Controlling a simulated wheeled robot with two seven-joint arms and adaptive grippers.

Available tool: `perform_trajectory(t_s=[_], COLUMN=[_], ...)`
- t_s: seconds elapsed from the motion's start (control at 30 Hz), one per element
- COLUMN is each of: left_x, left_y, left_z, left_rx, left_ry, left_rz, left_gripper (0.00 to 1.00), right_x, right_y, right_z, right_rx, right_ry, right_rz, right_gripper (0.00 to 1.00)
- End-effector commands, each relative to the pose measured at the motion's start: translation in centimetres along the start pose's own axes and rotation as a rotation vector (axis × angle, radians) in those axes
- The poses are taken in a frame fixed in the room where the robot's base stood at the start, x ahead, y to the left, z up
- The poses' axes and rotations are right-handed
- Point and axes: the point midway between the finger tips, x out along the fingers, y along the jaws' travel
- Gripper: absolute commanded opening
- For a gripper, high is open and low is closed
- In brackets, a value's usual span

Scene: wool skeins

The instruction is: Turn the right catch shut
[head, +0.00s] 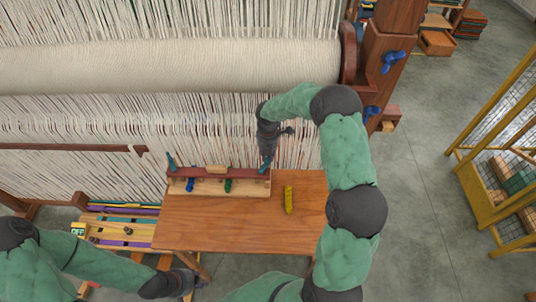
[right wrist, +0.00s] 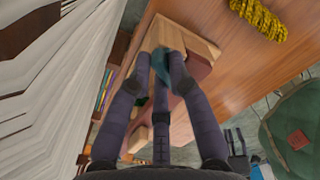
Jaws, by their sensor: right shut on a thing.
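A wooden rack (head: 222,189) with a dark red bar (head: 235,172) across its top stands at the back edge of the table. A teal catch (head: 171,160) is at the bar's left end, tilted. The right catch (head: 265,168) is at the bar's right end, partly hidden by my right gripper (head: 268,154). In the right wrist view the teal right catch (right wrist: 160,62) sits between the fingers of the right gripper (right wrist: 160,70), which is shut on it. I cannot tell the catch's exact angle. My left gripper (head: 188,284) is low at the left, away from the rack; its fingers are unclear.
A blue skein (head: 190,185) and a green skein (head: 228,186) are in the rack. A yellow skein (head: 289,199) lies on the table (head: 240,235) to its right. The loom's hanging threads (head: 215,125) are close behind. The table's front part is clear.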

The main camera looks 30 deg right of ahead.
Motion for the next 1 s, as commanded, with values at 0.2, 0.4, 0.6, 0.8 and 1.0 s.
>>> perform_trajectory(t_s=[0.2, 0.4, 0.6, 0.8, 1.0], left_x=[0.0, 0.0, 0.0, 0.0, 0.0], left_y=[0.0, 0.0, 0.0, 0.0, 0.0], left_z=[0.0, 0.0, 0.0, 0.0, 0.0], left_rx=[0.000, 0.000, 0.000, 0.000, 0.000], left_ry=[0.000, 0.000, 0.000, 0.000, 0.000], left_rz=[0.000, 0.000, 0.000, 0.000, 0.000], left_gripper=[0.40, 0.40, 0.40, 0.40, 0.40], right_x=[-0.1, -0.1, -0.1, -0.1, -1.4], right_y=[0.1, 0.1, 0.1, 0.0, 0.1], right_z=[0.1, 0.1, 0.1, 0.0, 0.1], right_rx=[-0.009, -0.008, -0.008, -0.007, -0.007], right_ry=[-0.002, -0.002, -0.002, -0.001, -0.003], right_rz=[0.002, 0.002, 0.001, 0.001, 0.003], right_gripper=[0.00, 0.00, 0.44, 0.44, 0.44])
